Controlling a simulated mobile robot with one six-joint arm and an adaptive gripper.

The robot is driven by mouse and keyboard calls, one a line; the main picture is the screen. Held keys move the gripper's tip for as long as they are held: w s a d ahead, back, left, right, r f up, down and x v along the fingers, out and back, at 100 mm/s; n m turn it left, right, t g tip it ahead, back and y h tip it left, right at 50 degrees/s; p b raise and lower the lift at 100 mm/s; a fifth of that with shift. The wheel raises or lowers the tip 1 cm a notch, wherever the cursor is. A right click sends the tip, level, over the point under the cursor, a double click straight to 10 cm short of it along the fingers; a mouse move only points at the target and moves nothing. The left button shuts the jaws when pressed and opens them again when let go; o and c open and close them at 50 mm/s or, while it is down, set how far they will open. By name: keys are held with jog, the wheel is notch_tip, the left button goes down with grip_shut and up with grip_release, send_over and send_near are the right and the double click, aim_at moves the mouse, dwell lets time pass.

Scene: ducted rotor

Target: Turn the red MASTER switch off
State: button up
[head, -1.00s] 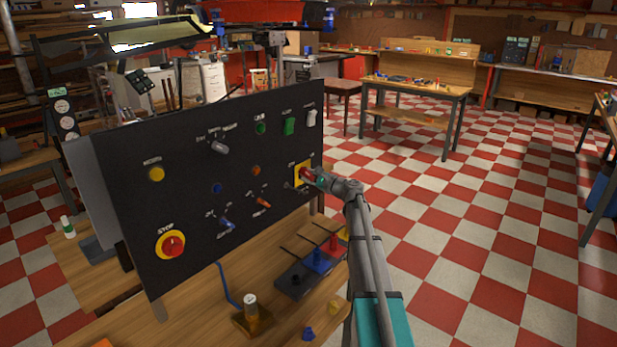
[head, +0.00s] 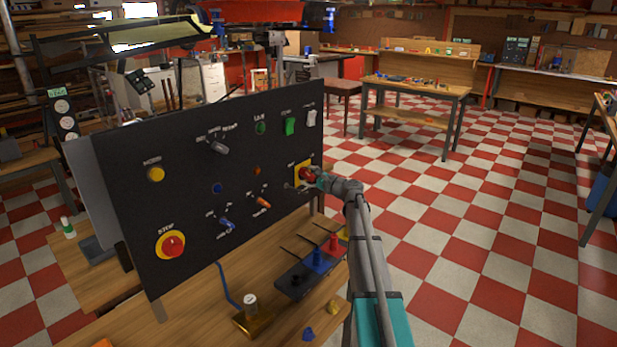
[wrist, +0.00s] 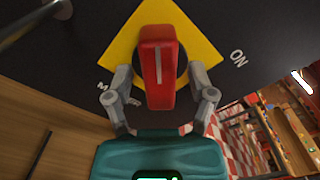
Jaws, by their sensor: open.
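The red MASTER switch (wrist: 158,75) is a block-shaped red handle with a pale line along it, on a yellow diamond plate (wrist: 112,62). In the wrist view the line runs roughly up and down; an ON label (wrist: 238,58) is to its right, and another label at lower left is partly hidden by a finger. My gripper (wrist: 160,88) is open, one finger on each side of the handle, with gaps visible on both sides. In the head view the switch (head: 305,173) is at the panel's right edge, with my gripper (head: 314,177) right at it, partly covering it.
The black panel (head: 130,210) also carries a red STOP button (head: 173,245), a grey rotary knob (head: 218,147), small blue and orange levers, and lamps. On the bench below are a colored-handle valve block (head: 295,280) and a brass gauge (head: 252,318).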

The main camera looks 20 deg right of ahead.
jog(key=v, duration=1.2)
dwell(0.3)
jog(key=shift+f, duration=0.1)
dwell(0.4)
